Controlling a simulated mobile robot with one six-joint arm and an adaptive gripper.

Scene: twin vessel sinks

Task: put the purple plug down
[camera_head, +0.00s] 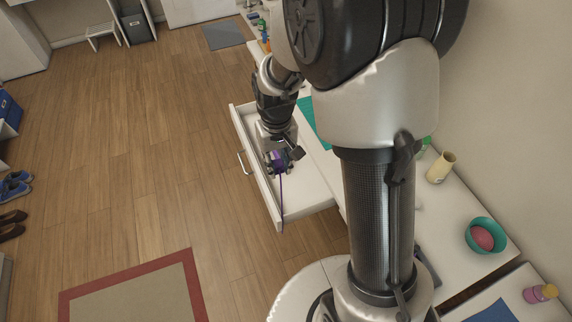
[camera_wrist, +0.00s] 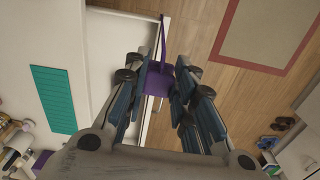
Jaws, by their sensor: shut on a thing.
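The purple plug (camera_wrist: 157,82) is held between the fingers of my gripper (camera_wrist: 160,84), with its thin purple cord or strap reaching away from the fingers. In the head view the plug (camera_head: 279,158) shows at my gripper's tip (camera_head: 280,162), over an open white drawer (camera_head: 309,205). The cord hangs down across the drawer in that view. My gripper is shut on the plug. The fingers hide part of the plug, and I cannot tell how high it is above the drawer floor.
The drawer's inside looks bare. A teal mat (camera_wrist: 52,100) lies on the white counter beside it. A teal bowl (camera_head: 485,236) with a pink ball, a cream vase (camera_head: 441,167) and a pink bottle (camera_head: 540,293) stand on the counter. Wooden floor lies left of the drawer, with a red-bordered rug (camera_head: 135,290).

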